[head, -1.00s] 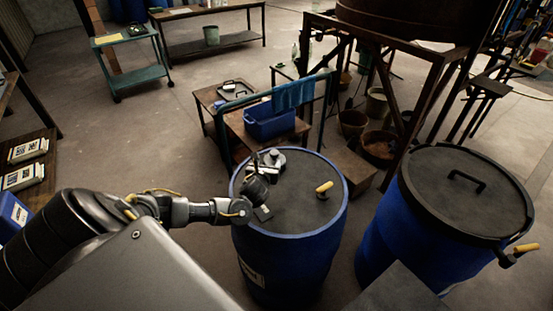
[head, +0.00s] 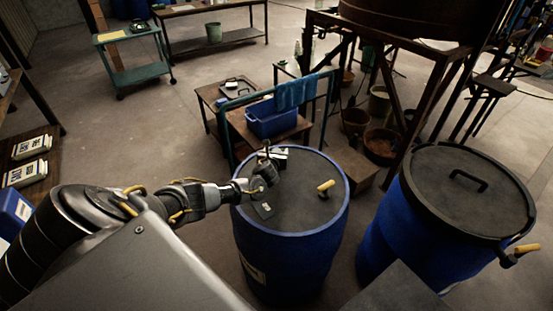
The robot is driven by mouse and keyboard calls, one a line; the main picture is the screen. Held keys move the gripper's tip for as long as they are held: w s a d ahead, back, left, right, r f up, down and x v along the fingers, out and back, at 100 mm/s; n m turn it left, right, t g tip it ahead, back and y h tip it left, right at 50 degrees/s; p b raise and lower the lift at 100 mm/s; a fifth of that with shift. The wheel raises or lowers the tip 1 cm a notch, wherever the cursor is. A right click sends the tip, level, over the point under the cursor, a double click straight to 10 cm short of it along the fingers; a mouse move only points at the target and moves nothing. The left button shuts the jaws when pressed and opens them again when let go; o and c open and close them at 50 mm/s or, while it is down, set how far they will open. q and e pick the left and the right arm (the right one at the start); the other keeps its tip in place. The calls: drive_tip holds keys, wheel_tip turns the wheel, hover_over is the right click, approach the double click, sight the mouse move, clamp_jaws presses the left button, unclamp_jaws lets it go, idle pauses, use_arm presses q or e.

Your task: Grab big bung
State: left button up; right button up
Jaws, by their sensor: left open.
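A blue drum (head: 290,262) with a dark grey top stands in front of me. My left gripper (head: 276,158) reaches in from the left over the far left part of this top. Its jaws are open. A grey round piece, which may be the big bung, showed there earlier; my gripper now covers that spot. A pale patch shows at the fingers, and I cannot tell whether it is fingertip or bung, or whether they touch. A small piece with a yellow handle (head: 326,187) lies on the top, right of my gripper. My right gripper is not in view.
A second blue drum (head: 385,238) with a black lid stands to the right. Behind the first drum is a low trolley with a blue bin (head: 271,120) and a blue cloth (head: 296,91).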

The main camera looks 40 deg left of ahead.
use_arm(q)
drive_tip(key=shift+w+a, duration=0.1)
drive_tip(key=shift+w, duration=0.05)
drive_tip(key=shift+c, duration=0.4)
drive_tip(key=c, duration=1)
drive_tip(key=shift+r, duration=0.55)
drive_tip(key=s+d+r, duration=0.7)
drive_tip(key=s+r, duration=0.4)
drive_tip(key=shift+s+d+r+b, duration=0.35)
drive_tip(key=shift+d+r+b, duration=0.05)
drive_tip(key=shift+b, duration=0.05)
